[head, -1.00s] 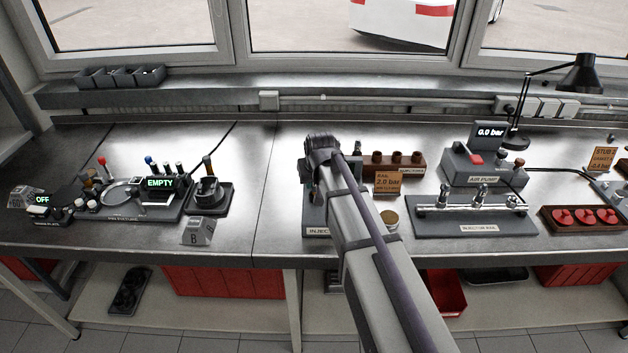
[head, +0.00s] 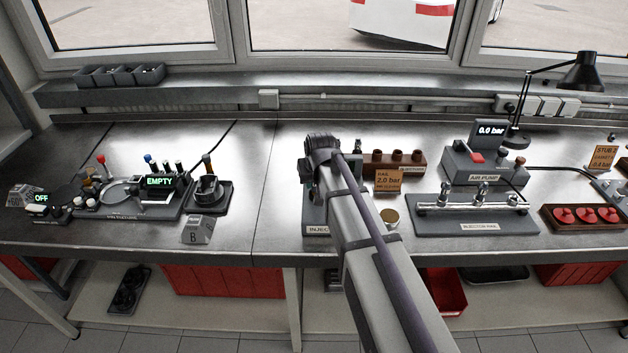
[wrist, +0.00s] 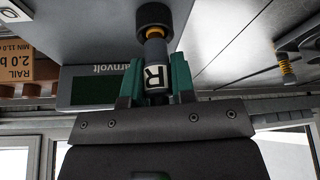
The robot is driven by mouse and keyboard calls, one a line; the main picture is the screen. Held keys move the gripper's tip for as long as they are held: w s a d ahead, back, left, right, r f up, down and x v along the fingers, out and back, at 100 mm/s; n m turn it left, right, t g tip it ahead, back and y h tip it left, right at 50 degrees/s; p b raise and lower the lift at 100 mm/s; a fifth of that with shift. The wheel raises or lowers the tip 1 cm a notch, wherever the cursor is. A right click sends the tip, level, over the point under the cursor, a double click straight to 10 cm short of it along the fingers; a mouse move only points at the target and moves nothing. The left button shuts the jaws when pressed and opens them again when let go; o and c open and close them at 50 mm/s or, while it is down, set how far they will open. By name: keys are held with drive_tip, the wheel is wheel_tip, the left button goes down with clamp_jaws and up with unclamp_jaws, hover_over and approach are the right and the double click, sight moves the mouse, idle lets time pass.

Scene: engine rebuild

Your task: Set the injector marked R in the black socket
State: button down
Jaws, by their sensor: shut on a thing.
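In the wrist view, where the bench appears at the top, my gripper (wrist: 155,80) has its green fingers closed on the injector marked R (wrist: 157,77). The white label with a black R faces the camera. A yellow ring shows on the injector's far end, against a black cylindrical part (wrist: 155,14) that looks like the black socket. I cannot tell how far the injector's end is inside it. In the head view my arm hides the injector and the socket; only the labelled front edge of the injector board (head: 316,230) shows clearly.
An orange rail sign (head: 388,181) and brown injector rack (head: 395,170) stand right of my arm. Farther right are the injector rail (head: 478,226) and air pump (head: 482,165). Left are a black holder (head: 213,197) and block B (head: 197,230). Bench between holder and board is clear.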

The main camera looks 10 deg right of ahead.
drive_tip(key=shift+f+b, duration=0.45)
drive_tip(key=shift+f, duration=0.1)
drive_tip(key=c, duration=0.9)
unclamp_jaws()
drive_tip(key=shift+d, duration=0.15)
drive_tip(key=shift+o, duration=0.2)
drive_tip(key=shift+a, duration=0.4)
drive_tip(key=shift+d, duration=0.15)
